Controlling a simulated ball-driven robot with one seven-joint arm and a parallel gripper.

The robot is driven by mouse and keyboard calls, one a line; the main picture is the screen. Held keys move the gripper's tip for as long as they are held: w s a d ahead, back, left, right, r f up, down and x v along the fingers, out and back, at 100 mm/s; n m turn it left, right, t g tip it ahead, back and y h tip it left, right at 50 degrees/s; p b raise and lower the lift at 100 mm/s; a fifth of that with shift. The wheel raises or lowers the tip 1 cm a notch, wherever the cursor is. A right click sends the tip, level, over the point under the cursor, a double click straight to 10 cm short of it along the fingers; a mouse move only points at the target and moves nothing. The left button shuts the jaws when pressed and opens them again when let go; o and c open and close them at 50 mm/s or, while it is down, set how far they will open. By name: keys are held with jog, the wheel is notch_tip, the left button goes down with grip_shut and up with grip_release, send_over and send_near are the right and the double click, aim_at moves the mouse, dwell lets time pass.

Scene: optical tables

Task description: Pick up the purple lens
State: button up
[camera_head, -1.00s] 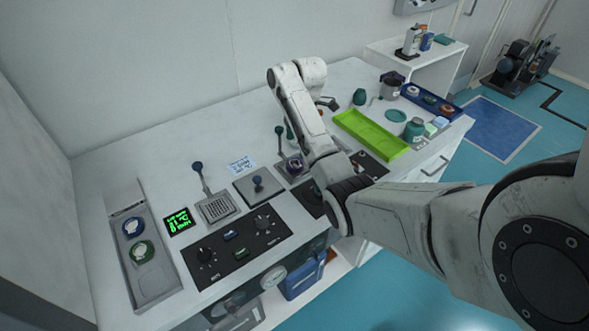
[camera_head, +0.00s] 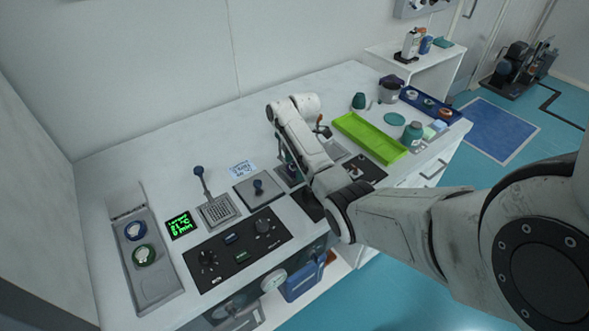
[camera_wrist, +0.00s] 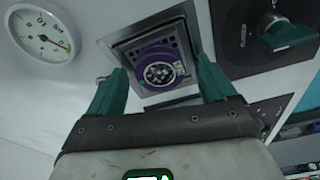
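The purple lens (camera_wrist: 160,72) is a round purple-rimmed piece with a pale, spotted centre. It sits in a square grey slotted holder (camera_wrist: 130,47) in the wrist view. My gripper (camera_wrist: 160,70) is open, with one teal finger on each side of the lens. There is a visible gap between each finger and the rim; I cannot tell how far the fingertips are above the holder. In the head view my arm covers most of this spot, and the lens cannot be made out clearly there.
A round gauge (camera_wrist: 40,36) and a black panel with a teal knob (camera_wrist: 288,36) flank the holder. In the head view, a lime-green tray (camera_head: 370,137) stands to the right. A grey plate with a blue-knobbed lever (camera_head: 219,211) and a grey tray with two ringed pieces (camera_head: 155,270) are left.

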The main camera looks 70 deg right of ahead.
jog(key=c, duration=1.1)
jog(key=shift+o, duration=0.2)
jog(key=shift+r, duration=0.15)
